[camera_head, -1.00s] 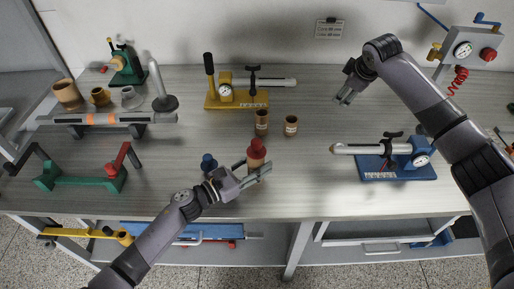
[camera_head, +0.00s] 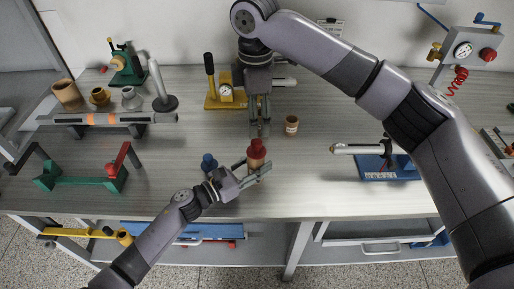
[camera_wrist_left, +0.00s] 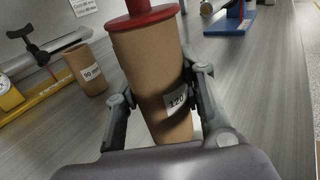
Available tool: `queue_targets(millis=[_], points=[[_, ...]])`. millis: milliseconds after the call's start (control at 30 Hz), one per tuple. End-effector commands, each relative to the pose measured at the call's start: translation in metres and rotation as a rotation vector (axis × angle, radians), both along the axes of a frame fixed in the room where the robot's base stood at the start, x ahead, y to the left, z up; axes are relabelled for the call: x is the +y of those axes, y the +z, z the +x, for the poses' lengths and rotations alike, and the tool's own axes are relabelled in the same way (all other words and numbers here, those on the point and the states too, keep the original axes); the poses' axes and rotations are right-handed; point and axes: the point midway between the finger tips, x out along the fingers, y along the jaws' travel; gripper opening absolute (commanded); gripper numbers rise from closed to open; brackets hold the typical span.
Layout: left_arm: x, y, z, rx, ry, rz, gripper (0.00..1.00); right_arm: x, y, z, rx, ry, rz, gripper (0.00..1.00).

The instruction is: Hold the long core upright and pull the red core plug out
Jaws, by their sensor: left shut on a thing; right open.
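The long core (camera_head: 256,163) is a brown cardboard tube standing upright near the front of the bench. In the left wrist view the core (camera_wrist_left: 150,75) carries a label reading 120. The red core plug (camera_head: 257,147) sits in its top, with its flange (camera_wrist_left: 141,18) on the rim. My left gripper (camera_head: 256,172) is shut on the core from the front, its fingers on both sides. My right gripper (camera_head: 259,130) is open, pointing down, just behind and above the red plug, apart from it.
A short core (camera_head: 291,126) stands right of my right gripper; another core (camera_wrist_left: 86,68) shows in the left wrist view. A blue plug (camera_head: 209,163) is left of the held core. A yellow device (camera_head: 212,98) is behind; a blue-based device (camera_head: 372,168) is at right.

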Motion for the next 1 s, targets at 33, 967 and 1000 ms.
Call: queue_targets(millis=[33, 967, 1000], points=[[0.000, -0.001, 0.000, 0.001, 0.000, 0.001, 0.09, -0.001, -0.006, 0.000, 0.003, 0.000, -0.001, 0.68], [0.000, 0.000, 0.000, 0.001, -0.001, -0.001, 0.09, -0.001, -0.114, 0.001, -0.002, -0.003, 0.001, 0.68], [0.000, 0.000, 0.000, 0.001, -0.001, -0.001, 0.09, -0.001, -0.115, 0.001, -0.002, -0.003, 0.001, 0.68]])
